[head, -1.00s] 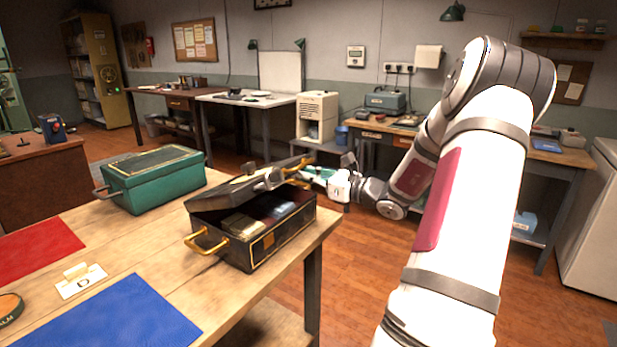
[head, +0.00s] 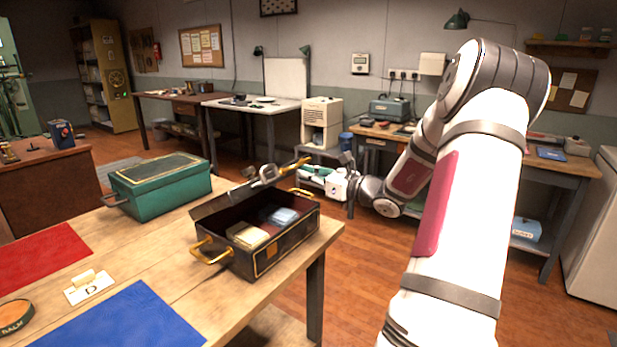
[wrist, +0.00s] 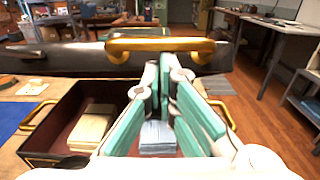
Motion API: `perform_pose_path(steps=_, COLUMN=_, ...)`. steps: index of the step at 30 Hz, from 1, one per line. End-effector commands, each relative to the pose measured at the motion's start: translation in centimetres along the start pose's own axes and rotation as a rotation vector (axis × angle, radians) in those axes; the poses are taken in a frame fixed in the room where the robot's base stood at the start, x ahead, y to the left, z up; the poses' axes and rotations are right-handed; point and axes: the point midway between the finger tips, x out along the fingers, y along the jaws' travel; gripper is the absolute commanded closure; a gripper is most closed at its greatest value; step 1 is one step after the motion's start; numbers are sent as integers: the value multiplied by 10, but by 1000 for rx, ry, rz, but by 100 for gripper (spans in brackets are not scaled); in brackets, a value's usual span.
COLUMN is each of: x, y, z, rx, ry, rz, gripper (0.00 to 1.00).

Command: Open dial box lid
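A black box with gold trim (head: 285,242) stands near the right edge of the wooden table. Its lid (head: 225,203) is raised and tilted, showing the dark red interior. Inside lie a tan stack (head: 248,234) and a pale blue stack (head: 284,216). The wrist view shows the lid (wrist: 75,60) across the top, with its gold handle (wrist: 160,44). My gripper (wrist: 163,72), with teal fingers, has its tips together just below that handle, at the lid; nothing shows between them. Actual contact is unclear. My gripper (head: 314,172) also shows behind the box in the head view.
A closed green box (head: 160,185) stands left of the black box. A red mat (head: 40,252), a blue mat (head: 125,318), a small card stand (head: 88,288) and a round tin (head: 14,314) lie on the table (head: 160,250). Open floor lies to the right.

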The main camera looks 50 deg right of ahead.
Motion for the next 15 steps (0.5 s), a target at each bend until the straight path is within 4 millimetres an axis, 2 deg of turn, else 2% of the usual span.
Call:
perform_pose_path(steps=6, x=5, y=0, z=12, rx=0, ry=0, rz=-1, gripper=100)
perform_pose_path(steps=15, x=6, y=0, z=12, rx=0, ry=0, rz=-1, gripper=100)
